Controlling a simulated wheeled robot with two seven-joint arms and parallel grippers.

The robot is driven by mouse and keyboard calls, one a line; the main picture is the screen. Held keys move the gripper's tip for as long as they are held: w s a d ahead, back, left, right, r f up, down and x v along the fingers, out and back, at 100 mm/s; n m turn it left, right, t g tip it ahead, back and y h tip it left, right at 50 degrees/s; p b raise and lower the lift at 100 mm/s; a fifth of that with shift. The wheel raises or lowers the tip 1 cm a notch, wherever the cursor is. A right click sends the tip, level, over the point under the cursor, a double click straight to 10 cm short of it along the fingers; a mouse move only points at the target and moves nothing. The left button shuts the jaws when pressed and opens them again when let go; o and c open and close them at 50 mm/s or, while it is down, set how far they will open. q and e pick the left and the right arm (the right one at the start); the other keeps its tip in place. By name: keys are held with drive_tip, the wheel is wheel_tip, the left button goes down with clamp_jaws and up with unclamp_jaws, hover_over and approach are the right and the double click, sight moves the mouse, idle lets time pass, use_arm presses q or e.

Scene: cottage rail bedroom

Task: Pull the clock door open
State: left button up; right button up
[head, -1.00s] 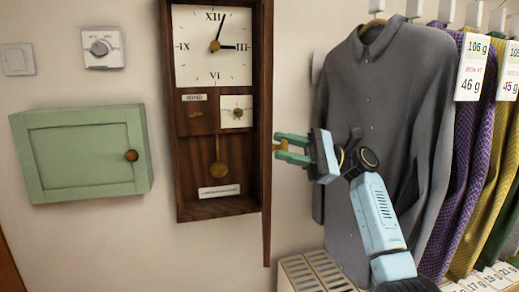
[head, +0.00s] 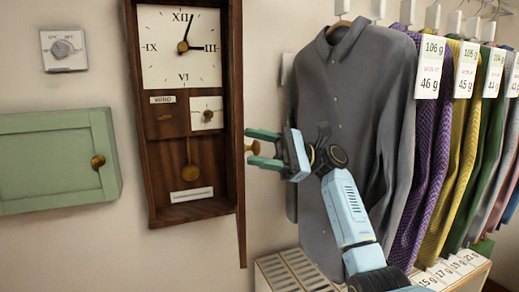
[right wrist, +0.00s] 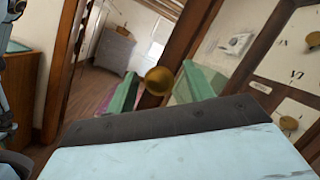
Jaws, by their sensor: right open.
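The tall wooden clock (head: 188,215) hangs on the wall, its dial and swinging-bob case uncovered. Its door (head: 241,190) stands open, seen nearly edge-on as a narrow dark strip along the clock's right side. A round brass knob (head: 252,147) sits at the door's right face. My right gripper (head: 256,148) is open, its two green fingers pointing left, above and below the knob. In the right wrist view the knob (right wrist: 158,80) shows between the spread fingers; I cannot tell whether they touch it. My left gripper is not in view.
A green wall cabinet (head: 50,160) and a thermostat dial (head: 63,50) are left of the clock. A grey shirt (head: 350,120) hangs close behind my right arm, with several coloured garments further right. A slatted heater-like box (head: 290,272) stands below.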

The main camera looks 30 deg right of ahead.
wheel_tip(320, 180, up, 10)
idle(0.4)
drive_tip(key=shift+f, duration=0.1)
